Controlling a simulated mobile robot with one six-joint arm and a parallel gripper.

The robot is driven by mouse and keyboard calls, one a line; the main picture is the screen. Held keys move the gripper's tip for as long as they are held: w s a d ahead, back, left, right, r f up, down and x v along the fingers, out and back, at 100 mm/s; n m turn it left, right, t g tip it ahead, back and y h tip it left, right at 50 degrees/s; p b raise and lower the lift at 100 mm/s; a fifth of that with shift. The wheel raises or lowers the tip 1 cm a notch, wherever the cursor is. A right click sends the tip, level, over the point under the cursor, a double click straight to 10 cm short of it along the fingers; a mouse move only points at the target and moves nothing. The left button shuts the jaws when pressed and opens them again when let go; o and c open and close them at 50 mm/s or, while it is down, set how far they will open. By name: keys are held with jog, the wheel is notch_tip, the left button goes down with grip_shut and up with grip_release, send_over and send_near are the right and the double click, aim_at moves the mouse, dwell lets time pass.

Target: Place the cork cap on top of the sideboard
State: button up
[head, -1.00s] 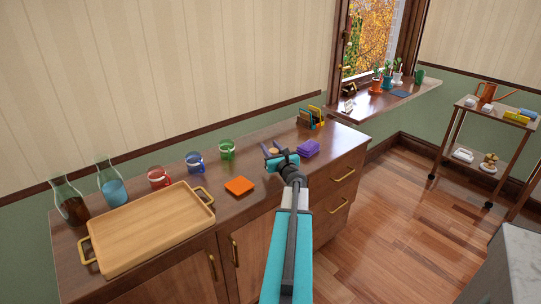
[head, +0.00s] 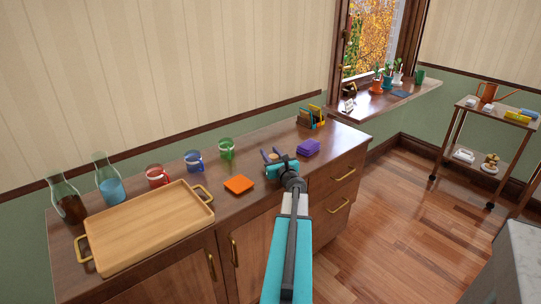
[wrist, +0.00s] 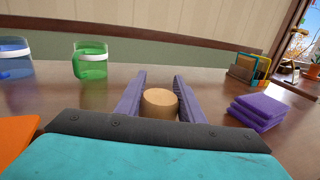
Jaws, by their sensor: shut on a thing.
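The cork cap (wrist: 159,103) is a short tan cylinder, upright between the two purple-grey fingers of my gripper (wrist: 160,92). In the head view the cork cap (head: 273,157) is small and partly hidden by my gripper (head: 271,155). My gripper is shut on it, low over the brown wooden sideboard (head: 252,166). The cap is at or just above the top; I cannot tell whether it touches. The sideboard top also fills the wrist view (wrist: 215,85).
Purple napkins (head: 308,147) are stacked to the gripper's right, and orange ones (head: 239,184) lie to its left. A green mug (head: 226,149), blue mug (head: 194,161), red mug (head: 157,176), tray (head: 140,232) and bottles stand further left. A letter rack (head: 312,117) is behind.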

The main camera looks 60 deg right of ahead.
jog(key=shift+f, duration=0.15)
jog(key=o, duration=1)
jog(key=shift+r, duration=0.25)
jog(key=shift+b+v, duration=0.65)
jog(key=shift+v, duration=5.35)
jog(key=shift+f, duration=0.1)
